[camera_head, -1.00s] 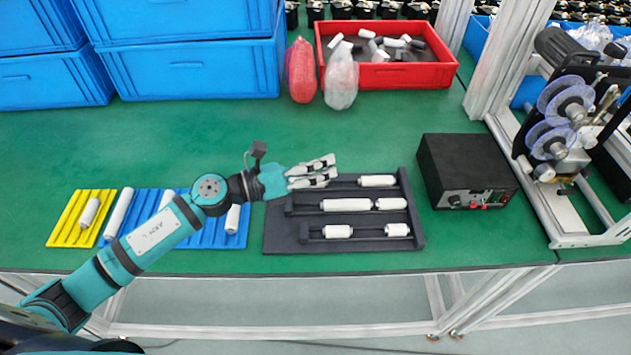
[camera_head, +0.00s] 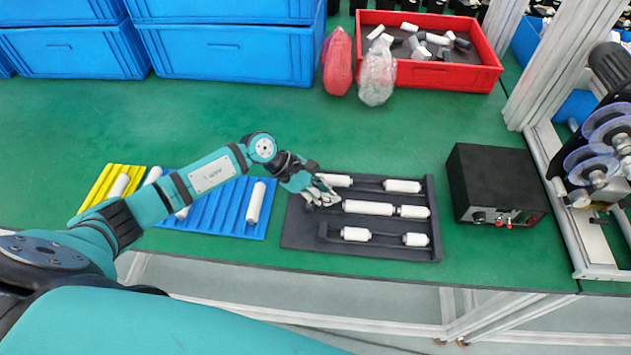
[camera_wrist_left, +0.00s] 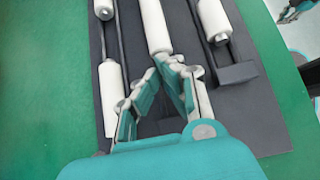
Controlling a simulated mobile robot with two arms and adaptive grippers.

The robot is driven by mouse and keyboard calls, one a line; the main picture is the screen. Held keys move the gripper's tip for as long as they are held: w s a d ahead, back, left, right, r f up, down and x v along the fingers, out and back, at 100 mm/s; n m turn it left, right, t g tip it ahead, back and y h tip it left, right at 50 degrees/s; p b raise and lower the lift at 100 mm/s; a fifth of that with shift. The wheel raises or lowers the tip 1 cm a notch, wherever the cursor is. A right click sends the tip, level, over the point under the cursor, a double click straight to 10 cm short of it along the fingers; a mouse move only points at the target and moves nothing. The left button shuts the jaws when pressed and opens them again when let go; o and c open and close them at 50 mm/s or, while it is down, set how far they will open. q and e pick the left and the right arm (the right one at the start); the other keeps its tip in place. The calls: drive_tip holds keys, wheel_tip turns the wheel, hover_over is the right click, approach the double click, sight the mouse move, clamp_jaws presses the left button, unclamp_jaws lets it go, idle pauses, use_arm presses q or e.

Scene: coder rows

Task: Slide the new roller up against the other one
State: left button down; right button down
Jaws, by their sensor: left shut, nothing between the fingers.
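A dark rack (camera_head: 300,230) holds three rows of white rollers. In the back row, a left roller (camera_head: 336,180) and a right roller (camera_head: 403,186) lie with a gap between them. In the wrist view the left roller (camera_wrist_left: 110,98) and the end of the right roller (camera_wrist_left: 103,9) also show, apart. The middle row has a long roller (camera_head: 368,208) touching a short roller (camera_head: 413,211). My left gripper (camera_head: 330,197) is shut and empty at the rack's left side, beside the back-row left roller's near end. Whether they touch is unclear.
The front row has two spaced rollers (camera_head: 355,234). Left of the rack are a blue tray (camera_head: 228,215) and a yellow tray (camera_head: 95,190). A black box (camera_head: 495,180) stands right of the rack. Part of my right gripper (camera_wrist_left: 290,12) shows at the wrist view's corner.

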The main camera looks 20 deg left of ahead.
sight(346, 203)
use_arm(q)
drive_tip(key=shift+w+d+f, duration=0.1)
drive_tip(key=shift+d+f, duration=0.35)
drive_tip(key=shift+d, duration=0.05)
use_arm(e)
drive_tip(key=shift+w+d+r, duration=0.15)
drive_tip(key=shift+w+r, duration=0.1)
drive_tip(key=shift+w, duration=0.2)
use_arm(q)
drive_tip(key=shift+w+d+f+b, duration=0.15)
drive_tip(key=shift+w+d+b, duration=0.05)
drive_tip(key=shift+d+b, duration=0.45)
drive_tip(key=shift+d, duration=0.35)
drive_tip(key=shift+r, duration=0.2)
use_arm(e)
drive_tip(key=shift+s+f, duration=0.3)
drive_tip(key=shift+f, duration=0.35)
